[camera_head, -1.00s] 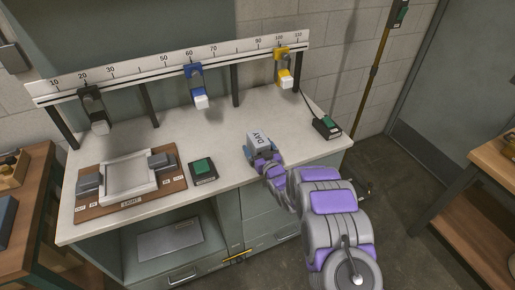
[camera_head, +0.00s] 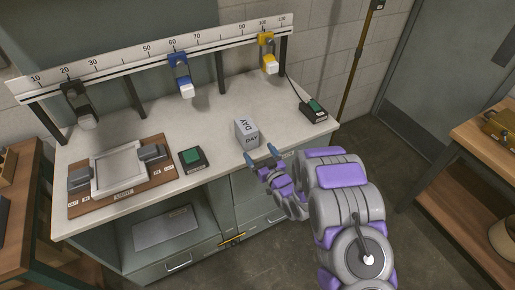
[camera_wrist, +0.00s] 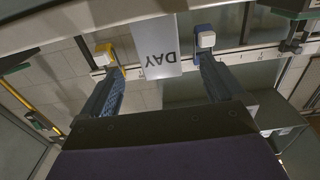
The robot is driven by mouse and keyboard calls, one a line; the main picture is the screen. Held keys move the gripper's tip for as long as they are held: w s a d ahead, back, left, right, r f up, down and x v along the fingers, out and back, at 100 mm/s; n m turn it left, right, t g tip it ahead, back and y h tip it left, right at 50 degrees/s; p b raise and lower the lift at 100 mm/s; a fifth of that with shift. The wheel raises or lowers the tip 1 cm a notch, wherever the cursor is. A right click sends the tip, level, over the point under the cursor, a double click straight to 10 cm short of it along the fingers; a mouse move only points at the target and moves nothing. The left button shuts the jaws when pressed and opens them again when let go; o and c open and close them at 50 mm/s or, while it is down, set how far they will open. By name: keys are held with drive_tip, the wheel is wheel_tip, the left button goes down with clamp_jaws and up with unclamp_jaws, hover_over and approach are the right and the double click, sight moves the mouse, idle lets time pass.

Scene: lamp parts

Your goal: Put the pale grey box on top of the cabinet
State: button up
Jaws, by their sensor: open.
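The pale grey box (camera_head: 246,133), marked DAY, sits upright on the light top of the cabinet (camera_head: 215,122), near its front edge and right of the middle. My gripper (camera_head: 261,157) is open and empty, just in front of the box and apart from it. In the wrist view, the box (camera_wrist: 160,46) shows beyond and between my two spread fingers (camera_wrist: 158,75).
A black block with a green button (camera_head: 192,159) and a wooden board with a framed panel (camera_head: 120,172) are to the left. Another green-button block (camera_head: 314,110) is at the right end. A numbered rail (camera_head: 150,58) with black, blue and yellow clamps spans the back.

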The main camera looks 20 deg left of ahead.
drive_tip(key=shift+s+d, duration=0.15)
drive_tip(key=w+d+r+m+h, duration=0.1)
drive_tip(key=w+d+r+h, duration=0.15)
drive_tip(key=d, duration=0.35)
drive_tip(key=w+d+r+m+h, duration=0.1)
drive_tip(key=w+d+r+h, duration=0.1)
drive_tip(key=d+r+h, duration=0.3)
drive_tip(key=s+d+r+m+g+h, duration=0.2)
drive_tip(key=s+d, duration=0.1)
drive_tip(key=d, duration=0.5)
drive_tip(key=s+d+r+m+g+h, duration=0.1)
drive_tip(key=s+d+r+g+h, duration=0.2)
drive_tip(key=d, duration=0.6)
drive_tip(key=s+d+r+m+g+h, duration=0.1)
drive_tip(key=s+d+r+m+g, duration=0.3)
drive_tip(key=s, duration=0.6)
drive_tip(key=s+d+r+n+h, duration=0.1)
drive_tip(key=s+d, duration=0.4)
drive_tip(key=s, duration=0.4)
drive_tip(key=s+r+m+g, duration=0.1)
drive_tip(key=s+r+g, duration=0.1)
drive_tip(key=s, duration=0.8)
drive_tip(key=s+d+r+m+g, duration=0.1)
drive_tip(key=s+r+g, duration=0.1)
drive_tip(key=s, duration=0.9)
drive_tip(key=shift+y, duration=0.35)
